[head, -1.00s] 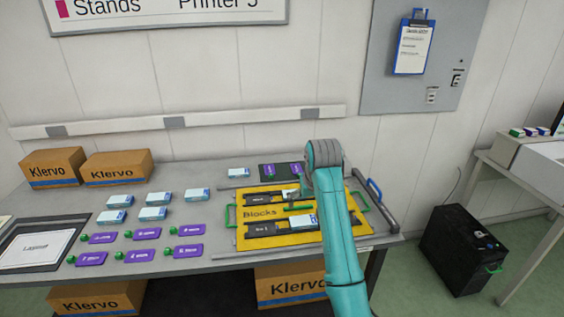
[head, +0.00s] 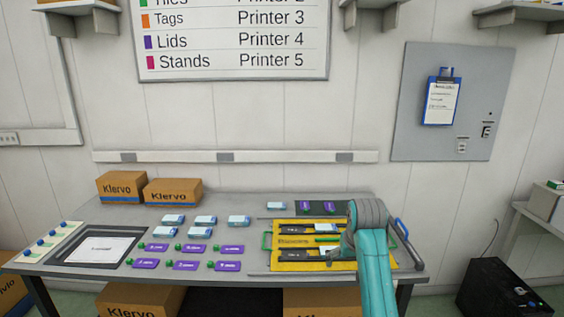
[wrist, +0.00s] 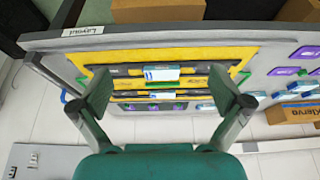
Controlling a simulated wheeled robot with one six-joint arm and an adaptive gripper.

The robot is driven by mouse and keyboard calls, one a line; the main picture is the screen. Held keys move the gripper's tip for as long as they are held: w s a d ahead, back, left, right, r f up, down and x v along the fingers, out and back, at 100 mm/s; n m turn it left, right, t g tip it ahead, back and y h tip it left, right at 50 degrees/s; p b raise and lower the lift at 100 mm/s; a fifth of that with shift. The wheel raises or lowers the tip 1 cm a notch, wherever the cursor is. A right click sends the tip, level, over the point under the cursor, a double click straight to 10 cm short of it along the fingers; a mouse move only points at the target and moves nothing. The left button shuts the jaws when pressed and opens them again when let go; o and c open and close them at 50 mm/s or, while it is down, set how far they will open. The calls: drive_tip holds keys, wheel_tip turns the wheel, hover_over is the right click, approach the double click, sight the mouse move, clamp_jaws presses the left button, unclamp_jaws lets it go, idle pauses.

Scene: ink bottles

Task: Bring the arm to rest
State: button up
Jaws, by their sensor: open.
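My gripper (wrist: 168,100) shows in the wrist view with its two fingers spread wide apart and nothing between them that I can see it holding. In the head view my teal arm (head: 374,262) reaches over the right end of the table, and its grey wrist covers part of the yellow Blocks tray (head: 289,267). The fingertips are hidden in the head view.
Several white-blue blocks (head: 205,221) and purple tags (head: 186,265) lie left of the tray. A framed layout sheet (head: 97,250) lies further left. Cardboard boxes (head: 172,192) stand at the back. A blue handle (head: 400,228) is right of my arm. A black case (head: 505,290) stands on the floor.

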drive_tip(key=s+f+t, duration=0.2)
drive_tip(key=s+f, duration=0.6)
drive_tip(key=f, duration=0.4)
drive_tip(key=s+f+t, duration=0.1)
drive_tip(key=s+f, duration=0.7)
drive_tip(key=f, duration=0.5)
drive_tip(key=s+f+t, duration=0.2)
drive_tip(key=s+f, duration=0.2)
drive_tip(key=s, duration=0.6)
drive_tip(key=s+r+t, duration=0.2)
drive_tip(key=s, duration=1.7)
drive_tip(key=s+r+t, duration=0.3)
drive_tip(key=s+r, duration=1.3)
drive_tip(key=s, duration=0.1)
drive_tip(key=shift+s+r, duration=0.3)
drive_tip(key=shift+s, duration=0.05)
